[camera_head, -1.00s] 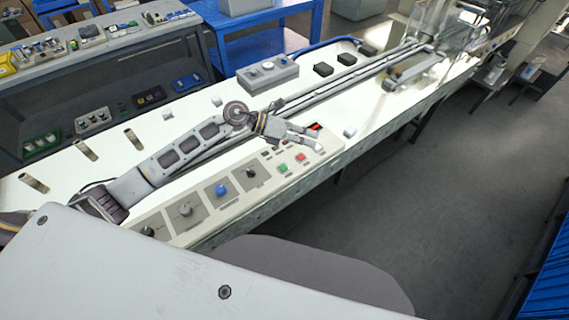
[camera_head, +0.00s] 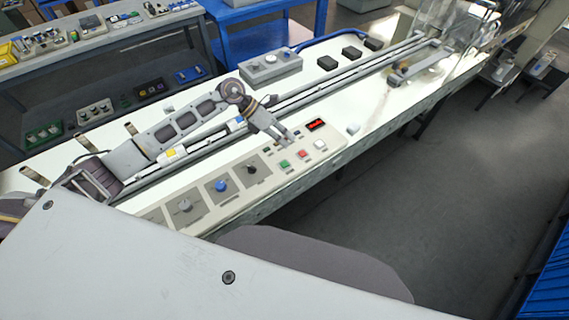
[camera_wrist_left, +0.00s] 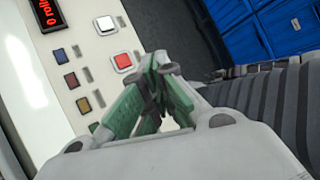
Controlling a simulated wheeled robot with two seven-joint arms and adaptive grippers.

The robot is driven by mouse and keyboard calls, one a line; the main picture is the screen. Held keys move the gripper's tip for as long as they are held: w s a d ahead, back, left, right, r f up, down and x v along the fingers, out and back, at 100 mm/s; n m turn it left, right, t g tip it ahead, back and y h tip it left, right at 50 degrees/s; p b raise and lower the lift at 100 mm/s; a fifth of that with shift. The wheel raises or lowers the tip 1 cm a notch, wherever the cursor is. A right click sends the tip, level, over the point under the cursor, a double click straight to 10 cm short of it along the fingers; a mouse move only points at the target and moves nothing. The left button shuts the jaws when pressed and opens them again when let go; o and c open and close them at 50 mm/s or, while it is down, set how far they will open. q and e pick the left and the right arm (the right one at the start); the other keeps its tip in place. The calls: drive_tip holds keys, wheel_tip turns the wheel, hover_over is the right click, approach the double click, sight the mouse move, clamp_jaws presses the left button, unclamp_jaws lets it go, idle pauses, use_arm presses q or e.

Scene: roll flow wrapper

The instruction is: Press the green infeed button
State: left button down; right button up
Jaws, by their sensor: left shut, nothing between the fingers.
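The green infeed button (camera_head: 284,164) sits on the front control panel (camera_head: 215,208), left of a red button (camera_head: 303,154) and a white button (camera_head: 320,144). My left gripper (camera_head: 291,139) is shut and empty above the panel, a little beyond the green button. Its fingertips look apart from the button, though the exact height is hard to tell. In the left wrist view the closed fingers (camera_wrist_left: 163,68) point past the red button (camera_wrist_left: 123,62), and the green button is hidden behind them. My right gripper is not in view.
A red display (camera_head: 316,124) lies right of my gripper. Dark and blue knobs (camera_head: 221,186) are on the panel's left part. A conveyor track (camera_head: 335,82) runs behind, with small wrapped items (camera_head: 172,153) on it. A grey button box (camera_head: 268,68) stands farther back.

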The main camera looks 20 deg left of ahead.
use_arm(q)
drive_tip(key=b, duration=0.3)
hover_over(285, 162)
drive_tip(key=shift+w+f, duration=0.1)
drive_tip(key=shift+f, duration=2.9)
drive_tip(key=shift+f+b, duration=1)
drive_tip(key=shift+f, duration=0.3)
drive_tip(key=shift+f, duration=0.15)
drive_tip(key=shift+f+b, duration=0.3)
drive_tip(key=shift+b, duration=0.1)
